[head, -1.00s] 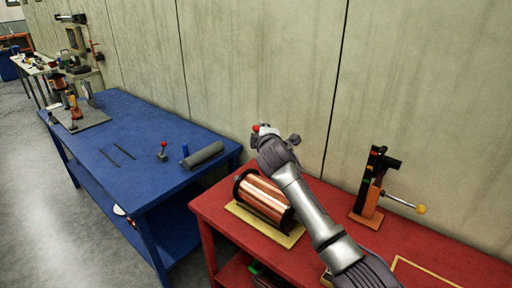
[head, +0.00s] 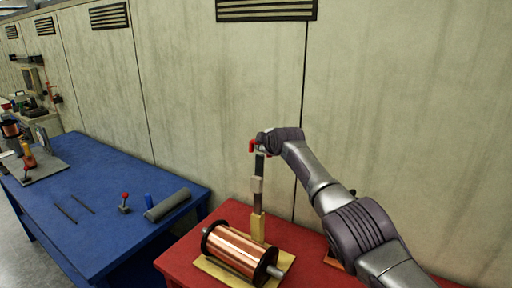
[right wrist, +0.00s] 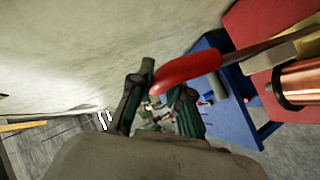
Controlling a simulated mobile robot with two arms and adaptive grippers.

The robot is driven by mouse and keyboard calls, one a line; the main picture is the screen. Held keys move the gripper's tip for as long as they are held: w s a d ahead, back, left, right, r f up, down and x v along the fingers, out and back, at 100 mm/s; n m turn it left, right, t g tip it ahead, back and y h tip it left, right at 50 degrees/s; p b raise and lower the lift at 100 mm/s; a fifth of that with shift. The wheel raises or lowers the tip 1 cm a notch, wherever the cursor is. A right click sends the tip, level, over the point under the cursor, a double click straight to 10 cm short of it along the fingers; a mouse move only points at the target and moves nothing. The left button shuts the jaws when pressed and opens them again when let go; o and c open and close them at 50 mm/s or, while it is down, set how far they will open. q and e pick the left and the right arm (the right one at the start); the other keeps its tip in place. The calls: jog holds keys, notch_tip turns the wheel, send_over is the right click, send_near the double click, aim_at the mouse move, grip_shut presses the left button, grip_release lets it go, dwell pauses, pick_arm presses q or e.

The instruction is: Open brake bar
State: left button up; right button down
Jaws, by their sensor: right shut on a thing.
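The brake bar (head: 258,190) stands nearly upright behind the copper spool (head: 240,250), rising from a yellow block at the spool's base board. Its red grip (head: 252,147) is at the top end. My right gripper (head: 262,143) is at that end, high above the red table, and is shut on the red grip. In the right wrist view the red grip (right wrist: 190,68) lies across the dark fingers (right wrist: 160,100), with the bar running off to the upper right. My left gripper is not in view.
The red table (head: 185,255) carries the spool and its yellow base board (head: 215,270). A blue table (head: 100,210) to the left holds a grey cylinder (head: 168,205) and a small red-knobbed lever (head: 125,203). The wall stands close behind both tables.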

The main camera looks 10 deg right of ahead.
jog(key=shift+w+d+r, duration=0.1)
jog(key=shift+w+d, duration=0.05)
jog(key=shift+w, duration=0.05)
dwell(0.3)
jog(key=c, duration=1.1)
grip_release()
jog(key=shift+s+d+r, duration=0.2)
jog(key=shift+s+r, duration=0.05)
jog(key=shift+s, duration=0.2)
jog(key=v, duration=1.1)
jog(key=shift+a+f, duration=0.15)
jog(key=shift+f, duration=0.05)
